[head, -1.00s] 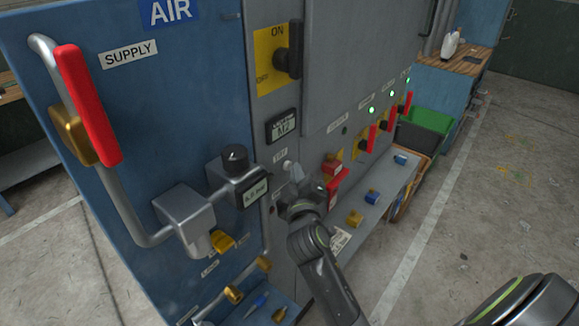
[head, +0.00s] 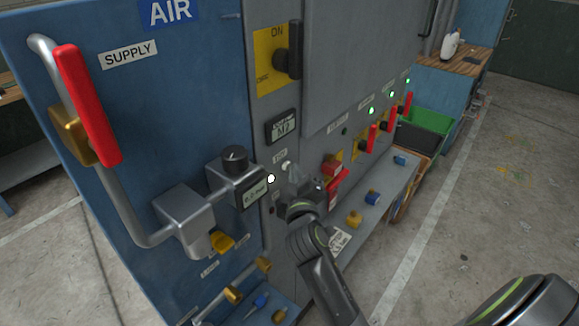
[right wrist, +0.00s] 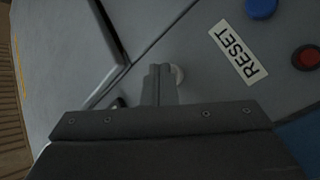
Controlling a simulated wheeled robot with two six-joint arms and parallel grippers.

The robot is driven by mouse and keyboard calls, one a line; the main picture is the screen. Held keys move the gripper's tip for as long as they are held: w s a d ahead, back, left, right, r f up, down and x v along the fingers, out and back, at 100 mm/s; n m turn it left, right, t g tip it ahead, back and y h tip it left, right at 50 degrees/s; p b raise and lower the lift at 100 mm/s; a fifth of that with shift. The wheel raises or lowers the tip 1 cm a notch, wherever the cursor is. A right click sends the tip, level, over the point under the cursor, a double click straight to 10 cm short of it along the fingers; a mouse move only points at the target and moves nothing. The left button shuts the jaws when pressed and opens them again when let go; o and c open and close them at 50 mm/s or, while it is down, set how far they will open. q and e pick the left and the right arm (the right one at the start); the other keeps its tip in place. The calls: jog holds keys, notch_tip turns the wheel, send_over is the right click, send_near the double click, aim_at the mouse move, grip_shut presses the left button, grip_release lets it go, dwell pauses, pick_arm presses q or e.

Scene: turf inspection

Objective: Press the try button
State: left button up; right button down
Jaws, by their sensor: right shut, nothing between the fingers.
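The pale round try button (head: 285,164) sits on the grey panel under a small label, too small to read surely. In the right wrist view a pale round knob (right wrist: 179,74) shows right behind the fingertips, partly hidden. My right gripper (head: 293,173) is shut and empty, its tips at the panel beside the button; I cannot tell if they touch it. Its closed fingers also show in the wrist view (right wrist: 158,82). A small white lamp (head: 271,178) glows to the lower left of the button. My left gripper is not in view.
A regulator with a black knob (head: 235,158) juts out at left. Red levers (head: 372,138) and a grey shelf (head: 383,190) are at right.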

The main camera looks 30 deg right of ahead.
jog(key=shift+s+d, duration=0.25)
jog(key=shift+s, duration=0.4)
jog(key=s, duration=0.1)
jog(key=s+d+p, duration=0.1)
jog(key=s, duration=0.1)
jog(key=s+d, duration=0.1)
jog(key=shift+s, duration=0.3)
dwell(0.6)
